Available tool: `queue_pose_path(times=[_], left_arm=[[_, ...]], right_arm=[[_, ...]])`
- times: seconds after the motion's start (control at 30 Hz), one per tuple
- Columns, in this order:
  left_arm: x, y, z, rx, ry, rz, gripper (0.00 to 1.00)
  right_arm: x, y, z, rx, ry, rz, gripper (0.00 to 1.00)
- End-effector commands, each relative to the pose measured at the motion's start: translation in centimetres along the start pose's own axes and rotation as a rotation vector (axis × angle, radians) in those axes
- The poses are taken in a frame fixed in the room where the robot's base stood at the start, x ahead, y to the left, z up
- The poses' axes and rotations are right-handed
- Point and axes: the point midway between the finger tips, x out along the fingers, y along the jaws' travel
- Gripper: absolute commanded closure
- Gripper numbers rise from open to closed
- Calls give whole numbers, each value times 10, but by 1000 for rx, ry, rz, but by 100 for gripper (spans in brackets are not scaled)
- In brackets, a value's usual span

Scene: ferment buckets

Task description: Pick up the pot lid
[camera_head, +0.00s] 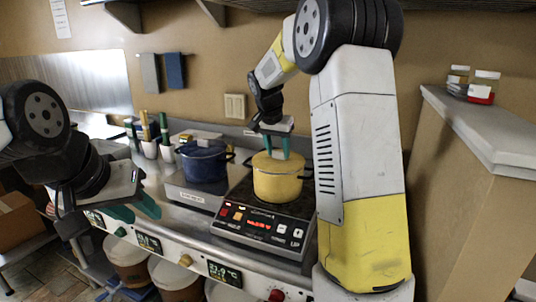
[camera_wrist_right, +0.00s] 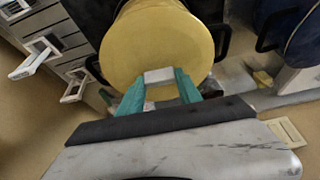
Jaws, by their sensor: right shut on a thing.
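The yellow pot (camera_head: 278,186) stands on a black hob with a red display. Its yellow lid (camera_head: 265,162) is on top of the pot; I cannot tell whether there is any gap beneath it. In the right wrist view the lid (camera_wrist_right: 155,40) is a wide yellow disc with a pale grey knob (camera_wrist_right: 159,76). My right gripper (camera_head: 277,152) points down at the lid. Its teal fingers (camera_wrist_right: 159,92) are shut on the knob. My left gripper (camera_head: 136,209) is empty at the left, in front of the counter, its teal fingers apart.
A blue pot (camera_head: 203,161) stands on a steel unit left of the hob (camera_head: 266,222). White holders with utensils (camera_head: 151,147) stand farther left. A raised pale counter (camera_head: 484,125) with jars is at the right. Brown buckets (camera_head: 126,262) stand below the front panel.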

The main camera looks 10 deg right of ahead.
Motion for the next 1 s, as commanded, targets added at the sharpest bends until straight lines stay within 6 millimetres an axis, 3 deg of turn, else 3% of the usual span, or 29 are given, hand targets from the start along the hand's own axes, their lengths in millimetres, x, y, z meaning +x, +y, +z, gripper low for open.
queue_pose_path(times=[0.3, 0.8, 1.0], left_arm=[[0, 0, 0, 0, 0, 0, 64], [0, 0, 0, 0, 0, 0, 64], [0, 0, 0, 0, 0, 0, 64]], right_arm=[[-32, -1, -14, 1, 1, -4, 100], [-82, 50, 83, -2, -2, -3, 100], [-94, 64, 108, 0, -1, -2, 100]])
